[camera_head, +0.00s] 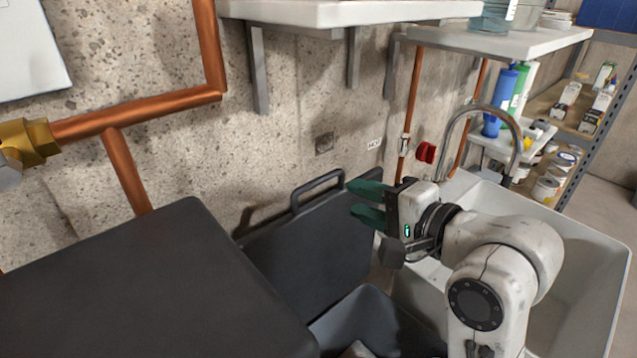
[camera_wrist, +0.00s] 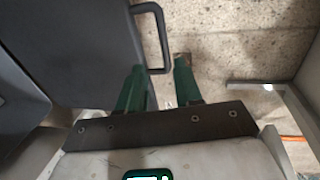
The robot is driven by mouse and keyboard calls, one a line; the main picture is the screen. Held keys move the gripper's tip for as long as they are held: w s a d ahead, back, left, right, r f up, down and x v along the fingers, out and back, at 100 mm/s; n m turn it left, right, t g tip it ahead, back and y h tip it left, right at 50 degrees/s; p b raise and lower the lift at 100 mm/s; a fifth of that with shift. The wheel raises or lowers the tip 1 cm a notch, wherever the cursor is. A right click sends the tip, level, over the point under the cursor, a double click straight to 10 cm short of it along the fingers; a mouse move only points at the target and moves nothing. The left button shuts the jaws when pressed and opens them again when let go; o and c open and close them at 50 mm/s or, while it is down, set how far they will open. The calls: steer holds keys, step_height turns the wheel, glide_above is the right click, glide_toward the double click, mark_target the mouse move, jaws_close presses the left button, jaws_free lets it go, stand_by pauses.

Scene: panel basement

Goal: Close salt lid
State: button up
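The salt lid (camera_head: 315,238) is a dark grey panel with a loop handle (camera_head: 318,188) on its top edge. It stands raised, leaning toward the concrete wall, behind an open grey bin (camera_head: 368,318). My gripper (camera_head: 357,202) has green fingers, spread apart with nothing seen between them. It is just right of the lid, near its upper right edge. In the wrist view the fingers (camera_wrist: 160,75) point toward the wall, with the lid (camera_wrist: 75,45) on the left and its handle (camera_wrist: 152,38) near the fingertips. Whether a finger touches the lid I cannot tell.
A dark box (camera_head: 140,290) stands left of the bin. A white sink (camera_head: 585,265) with a curved tap (camera_head: 480,108) lies right, beneath and behind my arm. Copper pipes (camera_head: 140,110) run along the wall. White shelves (camera_head: 350,14) hang above.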

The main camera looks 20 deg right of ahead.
mark_target(322, 183)
steer(key=x, duration=0.7)
steer(key=p+x, duration=0.1)
steer(key=x, duration=0.2)
steer(key=shift+w+a+r, duration=0.15)
steer(key=shift+w+r, duration=0.05)
steer(key=shift+w, duration=0.15)
jaws_close()
